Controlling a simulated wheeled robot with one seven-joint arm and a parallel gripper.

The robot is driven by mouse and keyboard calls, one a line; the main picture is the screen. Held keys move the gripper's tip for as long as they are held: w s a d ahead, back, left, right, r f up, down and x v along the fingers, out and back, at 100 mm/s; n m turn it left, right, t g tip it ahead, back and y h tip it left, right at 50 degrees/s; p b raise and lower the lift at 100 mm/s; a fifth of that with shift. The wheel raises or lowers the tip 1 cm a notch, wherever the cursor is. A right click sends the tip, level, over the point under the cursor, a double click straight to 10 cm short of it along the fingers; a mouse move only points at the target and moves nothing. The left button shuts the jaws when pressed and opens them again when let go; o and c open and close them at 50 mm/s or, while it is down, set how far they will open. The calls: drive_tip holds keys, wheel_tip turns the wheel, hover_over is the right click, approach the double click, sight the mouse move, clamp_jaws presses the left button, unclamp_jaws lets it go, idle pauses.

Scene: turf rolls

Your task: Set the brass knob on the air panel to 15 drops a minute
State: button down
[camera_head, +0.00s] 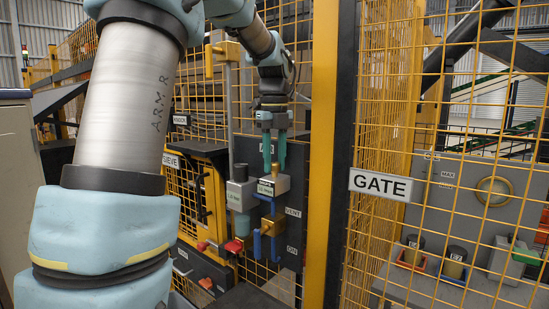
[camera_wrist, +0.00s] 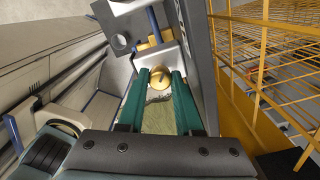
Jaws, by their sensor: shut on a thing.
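My gripper (camera_head: 274,166) points straight down over the air panel (camera_head: 295,172), with its teal fingers at the top of a pale grey unit (camera_head: 281,185) with a small label. In the wrist view my gripper (camera_wrist: 161,76) has the round brass knob (camera_wrist: 160,80) between its fingertips, shut on it. The knob's top shows a dark mark. The label on the unit is too small to read surely, and I cannot tell the drop setting.
A grey unit with a blue-grey bowl (camera_head: 240,196) stands close to the left.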

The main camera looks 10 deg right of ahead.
sight(275, 163)
drive_tip(key=shift+m+p, duration=0.35)
drive_tip(key=shift+m, duration=1.65)
drive_tip(key=c, duration=0.6)
unclamp_jaws()
wheel_tip(275, 163, up, 11)
drive_tip(key=shift+f+b, duration=0.1)
drive_tip(key=shift+b, duration=1.1)
